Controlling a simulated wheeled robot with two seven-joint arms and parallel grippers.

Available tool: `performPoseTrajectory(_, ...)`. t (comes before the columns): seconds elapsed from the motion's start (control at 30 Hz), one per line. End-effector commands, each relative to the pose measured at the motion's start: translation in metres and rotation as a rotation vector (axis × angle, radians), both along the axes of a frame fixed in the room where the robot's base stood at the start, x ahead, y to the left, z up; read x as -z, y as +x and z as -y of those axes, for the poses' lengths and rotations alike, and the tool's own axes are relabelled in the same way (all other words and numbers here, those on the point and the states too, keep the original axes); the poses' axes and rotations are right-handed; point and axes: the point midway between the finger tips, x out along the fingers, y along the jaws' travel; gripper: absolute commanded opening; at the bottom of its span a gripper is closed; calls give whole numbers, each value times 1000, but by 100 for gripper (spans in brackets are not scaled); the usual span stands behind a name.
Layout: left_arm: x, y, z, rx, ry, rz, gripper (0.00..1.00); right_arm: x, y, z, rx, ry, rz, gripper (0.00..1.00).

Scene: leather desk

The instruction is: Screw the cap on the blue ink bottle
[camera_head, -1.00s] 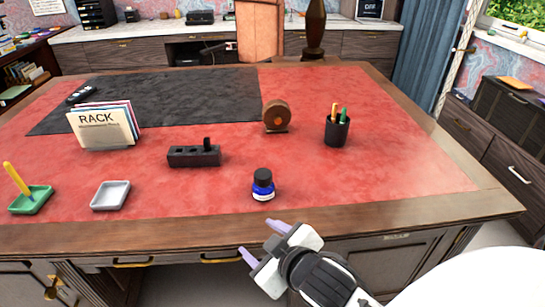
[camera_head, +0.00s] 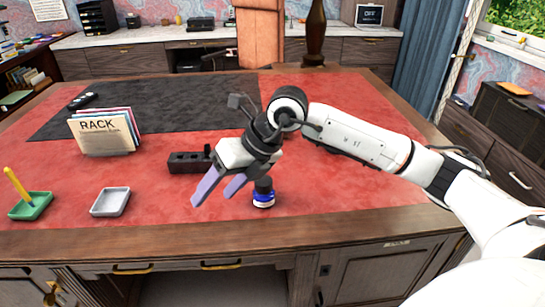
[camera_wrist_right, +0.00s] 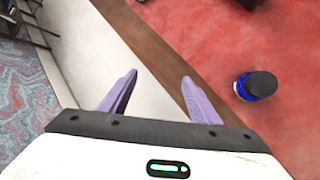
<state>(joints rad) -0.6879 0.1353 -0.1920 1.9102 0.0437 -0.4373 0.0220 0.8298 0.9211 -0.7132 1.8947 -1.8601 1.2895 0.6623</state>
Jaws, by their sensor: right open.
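The blue ink bottle (camera_head: 263,198) stands upright on the red desk top near the front edge, with its black cap (camera_head: 264,184) on top. I cannot tell how tightly the cap sits. In the right wrist view the bottle (camera_wrist_right: 243,88) and cap (camera_wrist_right: 262,84) are to the right of the fingers. My right gripper (camera_head: 214,190) is open and empty, just left of the bottle and apart from it. In the right wrist view its purple fingers (camera_wrist_right: 158,92) are spread over the desk's front edge. My left gripper is not in view.
A black block stand (camera_head: 187,163) is behind the gripper. A grey tray (camera_head: 110,203) and a green tray with a yellow pencil (camera_head: 31,207) lie to the left. The RACK file holder (camera_head: 103,133) stands farther back. Red desk top (camera_head: 370,205) is clear right of the bottle.

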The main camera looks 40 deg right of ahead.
Motion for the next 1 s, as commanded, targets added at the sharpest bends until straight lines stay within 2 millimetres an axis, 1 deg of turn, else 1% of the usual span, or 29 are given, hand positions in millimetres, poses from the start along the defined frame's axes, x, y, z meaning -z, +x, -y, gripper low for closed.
performPoseTrajectory(0.03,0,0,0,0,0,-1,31,-2,7,35,59,-105,-9,57)
performPoseTrajectory(0.1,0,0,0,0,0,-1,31,-4,9,74,130,-219,-31,57)
performPoseTrajectory(0.2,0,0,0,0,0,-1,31,-11,10,115,212,-329,-53,57)
performPoseTrajectory(0.3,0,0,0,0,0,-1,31,-15,8,138,261,-388,-68,57)
performPoseTrajectory(0.4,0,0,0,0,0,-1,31,-13,8,147,281,-412,-76,57)
performPoseTrajectory(0.47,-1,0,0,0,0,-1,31,-9,10,147,282,-415,-78,57)
performPoseTrajectory(0.57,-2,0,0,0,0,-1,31,5,15,148,282,-414,-81,57)
performPoseTrajectory(0.8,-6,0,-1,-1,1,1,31,45,31,148,279,-411,-79,57)
performPoseTrajectory(1.0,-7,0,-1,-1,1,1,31,69,42,150,278,-410,-76,57)
